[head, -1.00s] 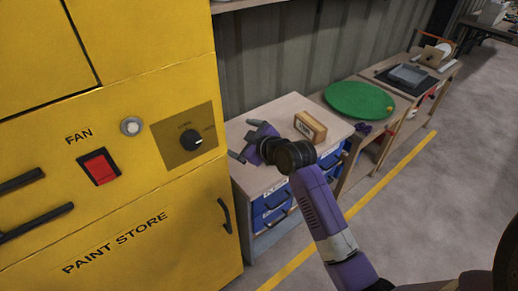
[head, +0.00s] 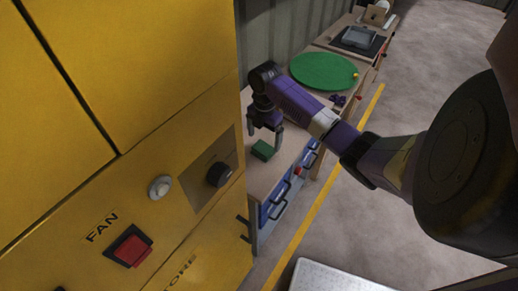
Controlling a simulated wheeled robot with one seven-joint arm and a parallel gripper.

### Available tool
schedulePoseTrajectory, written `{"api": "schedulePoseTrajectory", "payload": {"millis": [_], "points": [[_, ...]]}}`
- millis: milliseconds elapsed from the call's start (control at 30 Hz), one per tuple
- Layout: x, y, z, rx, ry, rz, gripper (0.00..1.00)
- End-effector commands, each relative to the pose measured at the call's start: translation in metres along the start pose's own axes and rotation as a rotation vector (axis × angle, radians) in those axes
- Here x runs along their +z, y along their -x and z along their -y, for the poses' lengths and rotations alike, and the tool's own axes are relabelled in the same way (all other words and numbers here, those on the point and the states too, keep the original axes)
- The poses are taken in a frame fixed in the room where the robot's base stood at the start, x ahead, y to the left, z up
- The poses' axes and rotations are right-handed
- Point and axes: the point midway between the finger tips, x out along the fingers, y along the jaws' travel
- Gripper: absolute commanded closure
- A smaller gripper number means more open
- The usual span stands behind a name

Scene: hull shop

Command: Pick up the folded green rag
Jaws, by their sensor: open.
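The folded green rag (head: 264,150) is a small dark green block on the light wooden top of the drawer bench, near the yellow cabinet. My gripper (head: 264,139) points down over it, its two fingers apart. The fingers look to be above or around the rag's far side; the exact height is hard to tell. Nothing shows between the fingers above the rag.
The yellow paint store cabinet (head: 150,90) stands close on the left and hides part of the bench top. Blue drawers (head: 283,190) with dark handles face the floor. A round green mat (head: 323,70) lies on the bench beyond. Open floor (head: 420,80) lies right of the yellow line.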

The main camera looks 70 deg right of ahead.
Motion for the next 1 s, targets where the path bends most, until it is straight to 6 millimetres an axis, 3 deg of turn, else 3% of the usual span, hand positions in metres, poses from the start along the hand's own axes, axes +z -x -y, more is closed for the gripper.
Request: {"api": "schedulePoseTrajectory", "payload": {"millis": [400, 733, 1000], "points": [[-0.001, -0.051, -0.002, 0.001, -0.003, 0.0, 0.05], [-0.002, -0.059, -0.002, 0.004, -0.002, 0.0, 0.05], [-0.002, -0.059, -0.003, 0.004, -0.002, 0.0, 0.56]]}}
